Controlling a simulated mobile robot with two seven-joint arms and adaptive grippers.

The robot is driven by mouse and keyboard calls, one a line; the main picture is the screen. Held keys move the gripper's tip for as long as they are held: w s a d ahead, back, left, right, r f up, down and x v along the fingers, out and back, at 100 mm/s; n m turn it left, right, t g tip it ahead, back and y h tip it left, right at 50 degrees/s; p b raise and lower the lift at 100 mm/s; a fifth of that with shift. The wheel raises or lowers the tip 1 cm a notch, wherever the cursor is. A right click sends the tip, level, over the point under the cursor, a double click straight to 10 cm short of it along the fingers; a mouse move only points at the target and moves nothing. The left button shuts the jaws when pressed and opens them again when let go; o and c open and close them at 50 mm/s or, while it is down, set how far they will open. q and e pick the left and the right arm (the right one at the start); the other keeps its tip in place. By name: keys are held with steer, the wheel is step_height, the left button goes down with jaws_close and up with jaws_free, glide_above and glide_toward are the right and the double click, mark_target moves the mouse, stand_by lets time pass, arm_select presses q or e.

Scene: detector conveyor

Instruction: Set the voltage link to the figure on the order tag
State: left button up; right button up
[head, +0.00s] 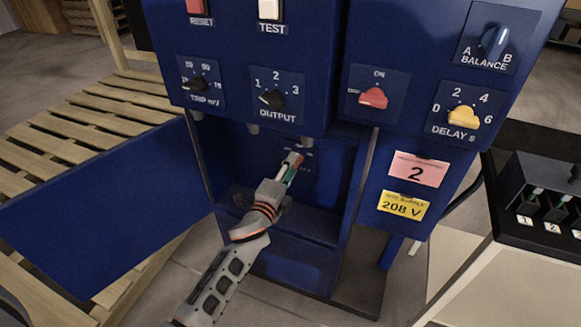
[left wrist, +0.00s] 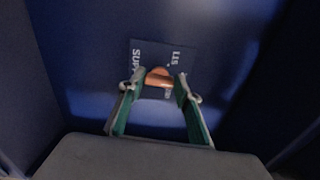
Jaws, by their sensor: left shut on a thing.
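The voltage link (left wrist: 158,78) is a small orange piece on a dark label plate inside the blue cabinet's open lower bay. My left gripper (head: 293,165) reaches into the bay and is shut on the link; in the left wrist view its green-padded fingertips (left wrist: 160,88) stand on either side of it. The plate's lettering is partly hidden, so I cannot read the link's position. The yellow order tag (head: 404,206) on the cabinet front reads 208 V. A pink tag (head: 418,170) above it reads 2. My right gripper is not in view.
The blue bay door (head: 110,215) hangs open to the left, in front of a wooden pallet (head: 60,135). Knobs for trip, output (head: 272,99), delay and balance sit above and right of the bay. A black numbered box (head: 545,195) stands at the right.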

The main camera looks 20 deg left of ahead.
arm_select(q)
steer(key=shift+f+n, duration=0.1)
steer(key=shift+n, duration=0.2)
stand_by(0.4)
steer(key=o, duration=1.1)
steer(key=s, duration=1.2)
steer(key=shift+a, duration=0.15)
